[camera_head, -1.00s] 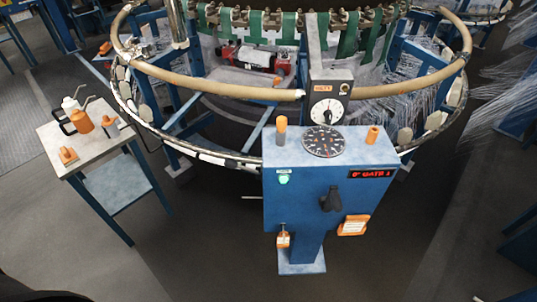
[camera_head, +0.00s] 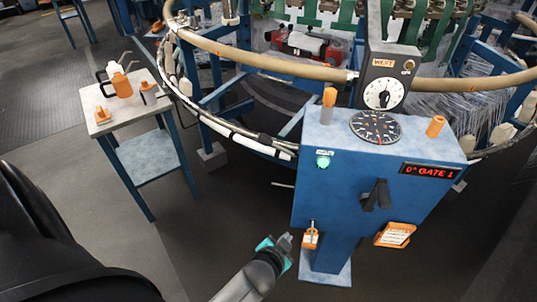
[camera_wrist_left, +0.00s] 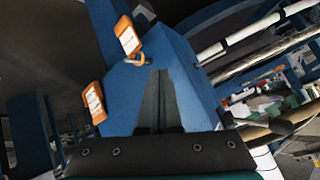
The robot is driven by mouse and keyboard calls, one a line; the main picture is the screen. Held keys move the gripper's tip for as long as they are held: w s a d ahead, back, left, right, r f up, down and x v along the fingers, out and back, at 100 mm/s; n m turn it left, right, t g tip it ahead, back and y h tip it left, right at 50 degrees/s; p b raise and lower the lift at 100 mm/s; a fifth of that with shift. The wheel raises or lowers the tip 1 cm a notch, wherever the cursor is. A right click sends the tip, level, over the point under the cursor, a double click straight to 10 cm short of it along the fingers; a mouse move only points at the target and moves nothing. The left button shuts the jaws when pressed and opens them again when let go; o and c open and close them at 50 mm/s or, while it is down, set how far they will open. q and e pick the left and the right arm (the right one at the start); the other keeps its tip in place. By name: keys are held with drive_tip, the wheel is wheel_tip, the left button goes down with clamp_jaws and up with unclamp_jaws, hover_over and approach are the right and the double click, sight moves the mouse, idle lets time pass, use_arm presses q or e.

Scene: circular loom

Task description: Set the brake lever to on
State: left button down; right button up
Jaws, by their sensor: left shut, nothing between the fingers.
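The blue control console (camera_head: 345,165) stands right of centre in the head view. An upright lever with an orange grip (camera_head: 329,97) rises from its top left, and a short orange knob (camera_head: 435,126) stands at its top right. A black handle (camera_head: 376,195) sits on the front face. No readable label tells which one is the brake lever. My left gripper (camera_head: 284,242) is shut and empty, low and left of the console, apart from it. In the left wrist view its fingers (camera_wrist_left: 160,95) point at the blue console (camera_wrist_left: 185,65). My right gripper is out of view.
Orange tags (camera_head: 310,238) (camera_head: 395,235) hang at the console's lower front. A green button (camera_head: 323,161) and red display (camera_head: 431,170) are on its face. The loom's ring rail (camera_head: 270,62) runs behind. A side table (camera_head: 125,115) with orange items stands left.

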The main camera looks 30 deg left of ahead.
sight(268, 141)
use_arm(q)
drive_tip(key=w+a+r+n+t+y+b, duration=0.1)
drive_tip(key=a+r+t+y+b, duration=0.1)
drive_tip(key=r, duration=0.5)
drive_tip(key=w+a+r+t+y+b, duration=0.2)
drive_tip(key=a+r+b, duration=0.1)
drive_tip(key=r, duration=0.4)
drive_tip(key=w+a+r+n+t+y+b, duration=0.1)
drive_tip(key=a+r+t+y+b, duration=0.1)
drive_tip(key=r, duration=0.6)
drive_tip(key=shift+w+a+n+b, duration=0.3)
drive_tip(key=shift+a+b, duration=0.15)
drive_tip(key=shift+b, duration=0.45)
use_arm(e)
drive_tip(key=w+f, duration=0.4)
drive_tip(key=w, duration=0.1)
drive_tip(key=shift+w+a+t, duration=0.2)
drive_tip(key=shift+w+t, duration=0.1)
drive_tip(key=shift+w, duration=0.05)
